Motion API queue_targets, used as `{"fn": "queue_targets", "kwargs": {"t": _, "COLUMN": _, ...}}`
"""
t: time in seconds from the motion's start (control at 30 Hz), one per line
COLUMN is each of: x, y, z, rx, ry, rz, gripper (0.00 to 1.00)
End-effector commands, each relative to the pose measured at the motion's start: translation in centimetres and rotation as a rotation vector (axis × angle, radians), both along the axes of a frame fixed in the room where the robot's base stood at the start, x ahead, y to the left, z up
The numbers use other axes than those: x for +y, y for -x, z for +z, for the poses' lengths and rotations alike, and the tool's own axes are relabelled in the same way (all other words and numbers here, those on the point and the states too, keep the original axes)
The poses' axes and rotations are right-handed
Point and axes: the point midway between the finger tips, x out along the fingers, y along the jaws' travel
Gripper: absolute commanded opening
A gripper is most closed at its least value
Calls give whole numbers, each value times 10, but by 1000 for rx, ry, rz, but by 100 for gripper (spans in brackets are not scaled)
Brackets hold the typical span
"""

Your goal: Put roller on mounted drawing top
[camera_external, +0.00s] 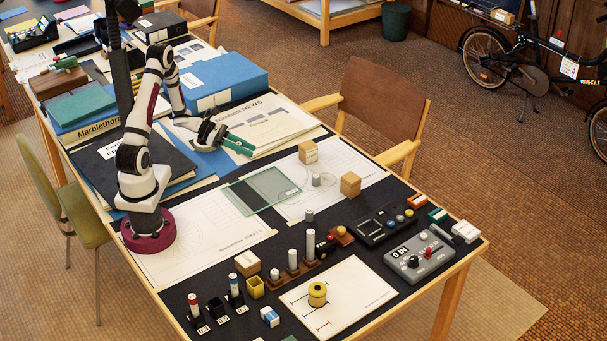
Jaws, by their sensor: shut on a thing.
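My gripper (222,138) is over the back sheets near the middle of the table, pointing right and down. It is shut on a green item (240,146) that forks into two prongs; its shape is partly hidden, and I cannot tell whether it is the roller. A yellow cylinder (317,294) stands upright on a white sheet with black and red marks (350,284) at the front, well away from my gripper. Gridded drawing sheets lie at mid-table, and a clear glass plate (262,190) rests across them. I cannot tell which sheet is the mounted drawing.
Two wooden blocks (350,184) stand on the right gridded sheet. A rack of cylinders (292,262), a grey control box (420,254) and a black panel (384,225) crowd the front. A blue box (222,82) and books (84,117) stand behind. A chair (384,100) is at the far side.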

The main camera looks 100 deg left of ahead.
Motion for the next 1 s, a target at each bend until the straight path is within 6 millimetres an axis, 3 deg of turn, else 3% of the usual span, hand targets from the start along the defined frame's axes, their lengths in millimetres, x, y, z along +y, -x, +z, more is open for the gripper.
{"fn": "queue_targets", "kwargs": {"t": 0.17, "x": 0, "y": -1, "z": 12, "rx": 0, "ry": -4, "rz": -1, "gripper": 0}}
{"fn": "queue_targets", "kwargs": {"t": 0.4, "x": 0, "y": -1, "z": 59, "rx": 0, "ry": -5, "rz": 0, "gripper": 0}}
{"fn": "queue_targets", "kwargs": {"t": 0.43, "x": -2, "y": -6, "z": 58, "rx": 1, "ry": -2, "rz": -12, "gripper": 0}}
{"fn": "queue_targets", "kwargs": {"t": 0.77, "x": -25, "y": -83, "z": 50, "rx": 0, "ry": 0, "rz": -152, "gripper": 0}}
{"fn": "queue_targets", "kwargs": {"t": 0.87, "x": -43, "y": -119, "z": 48, "rx": 1, "ry": 1, "rz": -215, "gripper": 0}}
{"fn": "queue_targets", "kwargs": {"t": 1.0, "x": -86, "y": -181, "z": 46, "rx": 0, "ry": 0, "rz": -327, "gripper": 0}}
